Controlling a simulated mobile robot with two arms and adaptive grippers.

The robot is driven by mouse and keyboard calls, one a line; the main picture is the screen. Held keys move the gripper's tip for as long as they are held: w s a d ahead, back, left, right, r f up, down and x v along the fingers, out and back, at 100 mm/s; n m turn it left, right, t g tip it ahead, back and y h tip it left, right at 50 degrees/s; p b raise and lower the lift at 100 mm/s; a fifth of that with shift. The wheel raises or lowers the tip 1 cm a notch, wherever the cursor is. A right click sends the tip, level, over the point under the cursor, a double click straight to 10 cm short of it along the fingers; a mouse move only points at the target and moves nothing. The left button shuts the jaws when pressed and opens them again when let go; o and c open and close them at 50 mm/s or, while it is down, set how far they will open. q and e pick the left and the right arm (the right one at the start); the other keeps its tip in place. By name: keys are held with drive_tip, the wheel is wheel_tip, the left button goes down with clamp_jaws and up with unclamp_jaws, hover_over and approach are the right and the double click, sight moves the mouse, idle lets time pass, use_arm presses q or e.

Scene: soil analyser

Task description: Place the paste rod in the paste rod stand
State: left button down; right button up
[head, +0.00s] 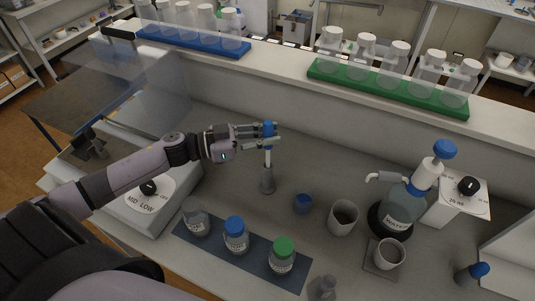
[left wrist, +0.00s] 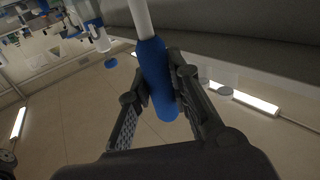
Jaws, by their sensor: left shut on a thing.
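The paste rod has a blue handle (head: 268,131) and a pale shaft, and it stands upright near the middle of the head view. My left gripper (head: 262,137) is shut on the blue handle, coming in from the left. In the left wrist view the handle (left wrist: 157,75) sits between the fingers, with the white shaft leading up out of the picture. The paste rod stand, a small grey upright holder (head: 267,180), is on the bench directly below the rod. The shaft's lower end meets the stand's top in the picture; I cannot tell how deep it sits. My right gripper is out of view.
A dark mat (head: 211,247) with several bottles lies in front. A mixer (head: 150,208) is at left. Racks line the rear ledge.

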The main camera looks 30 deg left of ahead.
sight(268, 156)
use_arm(q)
wheel_tip(268, 156, down, 6)
drive_tip(key=shift+r, duration=0.25)
drive_tip(key=shift+f+p, duration=0.4)
drive_tip(key=shift+p, duration=0.05)
drive_tip(key=shift+f, duration=0.5)
drive_tip(key=c, duration=1.5)
unclamp_jaws()
